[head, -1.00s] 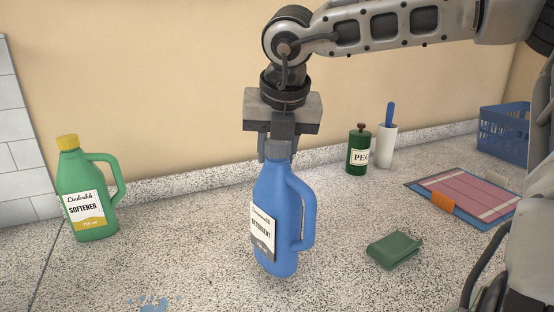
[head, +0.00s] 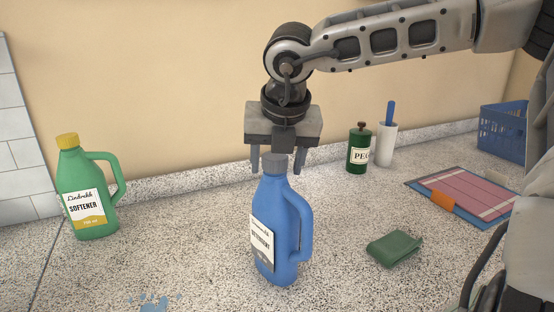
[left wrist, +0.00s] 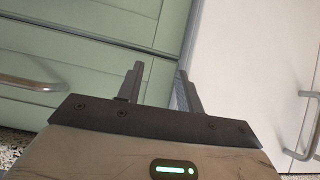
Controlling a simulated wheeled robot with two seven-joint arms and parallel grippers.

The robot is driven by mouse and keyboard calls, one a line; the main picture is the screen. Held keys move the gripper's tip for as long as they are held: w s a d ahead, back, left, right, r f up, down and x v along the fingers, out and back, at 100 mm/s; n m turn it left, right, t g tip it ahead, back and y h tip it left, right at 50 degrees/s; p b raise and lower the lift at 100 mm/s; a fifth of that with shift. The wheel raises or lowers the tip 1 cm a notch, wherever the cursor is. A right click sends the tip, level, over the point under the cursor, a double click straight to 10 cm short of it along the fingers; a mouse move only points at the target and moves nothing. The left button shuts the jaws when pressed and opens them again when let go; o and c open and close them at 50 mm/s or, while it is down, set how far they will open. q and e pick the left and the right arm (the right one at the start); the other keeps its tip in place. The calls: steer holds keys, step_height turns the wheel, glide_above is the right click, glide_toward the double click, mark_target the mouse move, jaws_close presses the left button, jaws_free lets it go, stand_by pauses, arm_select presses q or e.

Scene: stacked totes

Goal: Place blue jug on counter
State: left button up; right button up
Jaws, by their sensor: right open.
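The blue jug (head: 281,225) stands upright on the speckled counter (head: 190,265) in the middle of the head view. It has a grey cap, a handle on its right and a white detergent label. My right gripper (head: 278,165) is directly above it, open, with its fingers apart on either side of the cap. My left gripper (left wrist: 157,85) shows only in the left wrist view. Its two fingers stand apart with nothing between them, in front of pale green and white cabinet fronts.
A green softener jug (head: 88,190) stands at the left. A blue spill (head: 153,304) marks the front.

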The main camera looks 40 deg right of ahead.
steer(key=v, duration=1.2)
steer(key=shift+f, duration=0.15)
